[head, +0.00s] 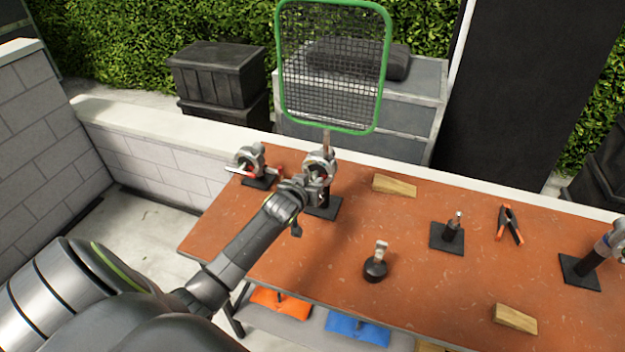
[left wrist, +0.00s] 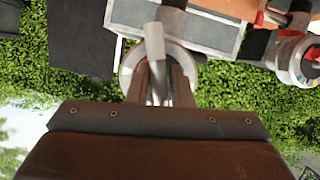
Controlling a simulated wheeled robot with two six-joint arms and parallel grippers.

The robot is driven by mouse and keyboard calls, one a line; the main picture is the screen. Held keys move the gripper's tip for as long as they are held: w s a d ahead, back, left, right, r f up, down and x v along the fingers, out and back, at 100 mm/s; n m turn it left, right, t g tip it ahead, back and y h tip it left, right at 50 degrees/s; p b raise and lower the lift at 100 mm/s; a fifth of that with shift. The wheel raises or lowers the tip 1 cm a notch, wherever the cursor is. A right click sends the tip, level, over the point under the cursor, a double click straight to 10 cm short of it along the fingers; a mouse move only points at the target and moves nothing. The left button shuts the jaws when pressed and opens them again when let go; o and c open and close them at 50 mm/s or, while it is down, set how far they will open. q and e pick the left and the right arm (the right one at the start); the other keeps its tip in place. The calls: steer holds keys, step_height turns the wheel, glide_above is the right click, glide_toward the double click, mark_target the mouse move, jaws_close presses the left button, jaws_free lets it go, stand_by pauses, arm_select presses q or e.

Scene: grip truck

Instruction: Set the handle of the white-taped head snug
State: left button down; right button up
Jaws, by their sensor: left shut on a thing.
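A grey round grip head (head: 322,158) sits on a short stand with a black square base (head: 327,208) on the table. The stem of a green-framed mesh flag (head: 382,65) rises from it, upright. My left gripper (head: 312,184) is at this head, shut on its handle. In the left wrist view, the pale grey handle (left wrist: 155,45) runs between my two fingers (left wrist: 158,88), with the round head (left wrist: 128,68) behind it. Part of the head is hidden by my gripper, and I cannot make out white tape clearly. My right gripper is not in view.
Another head with a red handle (head: 250,158) stands close on the left. Wooden wedges (head: 394,186), a stub stand (head: 447,236), a black-based knob piece (head: 376,268), a clamp (head: 510,225) and a third head (head: 605,247) occupy the orange table (head: 290,270). The front middle is fairly clear.

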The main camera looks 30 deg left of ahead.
arm_select(q)
steer(key=shift+m+g+y, duration=0.3)
steer(key=shift+m+y, duration=0.7)
steer(key=shift+m, duration=0.6)
steer(key=c, duration=1.3)
jaws_free()
steer(key=shift+s, duration=0.15)
steer(key=b+v, duration=0.4)
steer(key=v, duration=1.3)
steer(key=shift+d+f, duration=0.1)
steer(key=shift+d, duration=0.05)
